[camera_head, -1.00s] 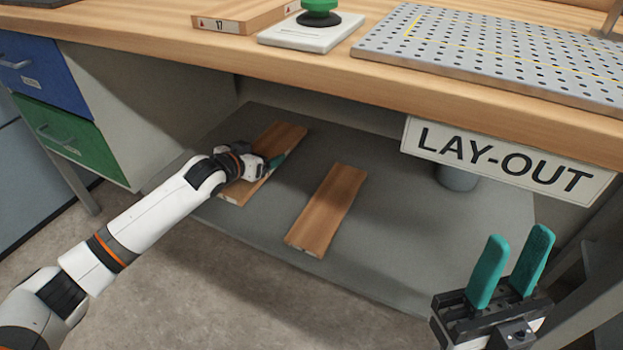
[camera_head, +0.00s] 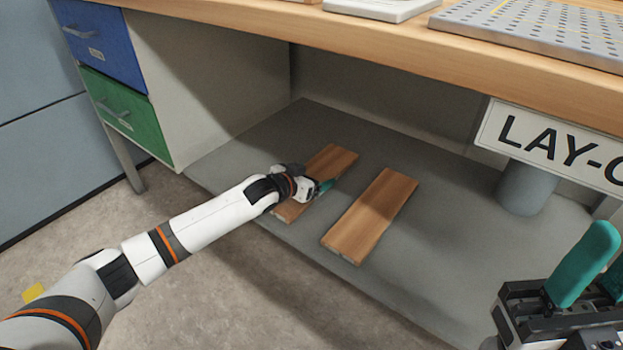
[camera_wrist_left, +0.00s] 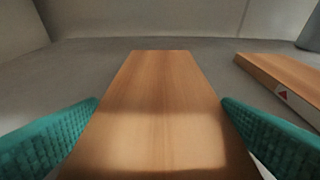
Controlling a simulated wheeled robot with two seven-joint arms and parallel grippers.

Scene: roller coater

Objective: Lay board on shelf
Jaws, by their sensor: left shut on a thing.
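A wooden board (camera_head: 333,163) lies along the grey lower shelf (camera_head: 450,235) under the bench, at the left. My left gripper (camera_head: 321,188) is over the board's middle and shut on it. In the left wrist view the board (camera_wrist_left: 160,100) runs forward between the two teal fingers (camera_wrist_left: 160,135), looking flat and level with the shelf. My gripper and wrist hide part of it in the head view. My right gripper (camera_head: 592,270) is at the lower right, cut off by the picture edge, its teal fingers apart and empty.
A second wooden board (camera_head: 372,213) lies on the shelf to the right, a gap away. It shows in the wrist view (camera_wrist_left: 285,82) too. A LAY-OUT sign (camera_head: 560,145) hangs from the bench edge, before a grey cylinder (camera_head: 527,188). A drawer cabinet (camera_head: 200,85) bounds the left.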

